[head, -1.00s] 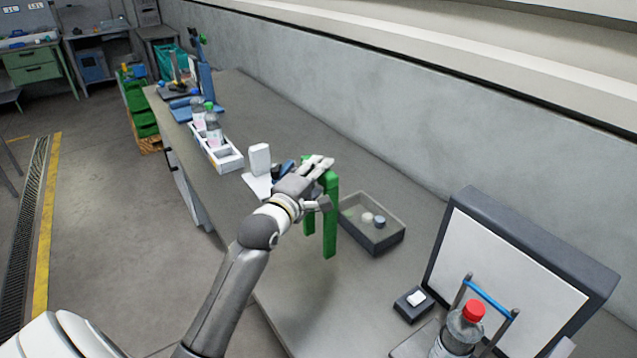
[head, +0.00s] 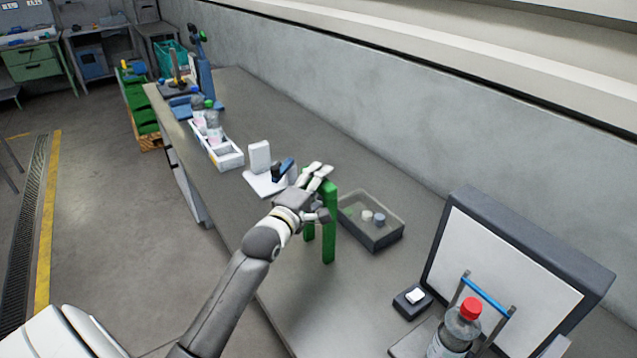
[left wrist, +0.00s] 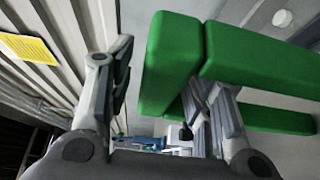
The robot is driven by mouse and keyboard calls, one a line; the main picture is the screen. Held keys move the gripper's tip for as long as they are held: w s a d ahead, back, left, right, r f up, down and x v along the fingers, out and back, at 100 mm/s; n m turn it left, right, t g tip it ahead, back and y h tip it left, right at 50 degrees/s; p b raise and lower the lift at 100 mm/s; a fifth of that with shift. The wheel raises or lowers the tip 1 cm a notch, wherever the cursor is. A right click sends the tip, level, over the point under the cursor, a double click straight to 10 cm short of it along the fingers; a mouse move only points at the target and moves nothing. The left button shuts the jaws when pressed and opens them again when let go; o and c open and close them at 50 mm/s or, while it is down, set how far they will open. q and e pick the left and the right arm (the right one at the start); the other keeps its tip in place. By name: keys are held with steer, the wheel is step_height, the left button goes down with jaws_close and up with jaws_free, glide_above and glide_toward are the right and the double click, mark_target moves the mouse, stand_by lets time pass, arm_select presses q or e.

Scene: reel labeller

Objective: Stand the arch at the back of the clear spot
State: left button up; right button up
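The green arch (head: 329,232) stands upright on the grey bench in the head view, left of the grey tray. Its two legs point down. In the left wrist view the arch (left wrist: 245,58) is large and close at the upper right. My left gripper (head: 319,192) is at the top of the arch, with its fingers spread. In the left wrist view the gripper (left wrist: 165,105) shows a gap between its left finger and the arch; the arch partly covers the right finger. My right gripper is not in view.
The grey tray (head: 372,238) with small round pieces sits just right of the arch. A white stand (head: 265,183) and white bottle rack (head: 228,158) lie behind-left. A dark-framed panel (head: 510,255) and red-capped bottle (head: 455,325) are at the right. Bare bench (head: 310,300) lies in front.

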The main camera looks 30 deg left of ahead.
arm_select(q)
steer(key=shift+r, duration=0.2)
steer(key=shift+s+f, duration=0.15)
steer(key=shift+s, duration=0.1)
steer(key=s+d+b, duration=0.1)
steer(key=s+b, duration=0.1)
steer(key=s, duration=0.9)
steer(key=shift+s, duration=0.2)
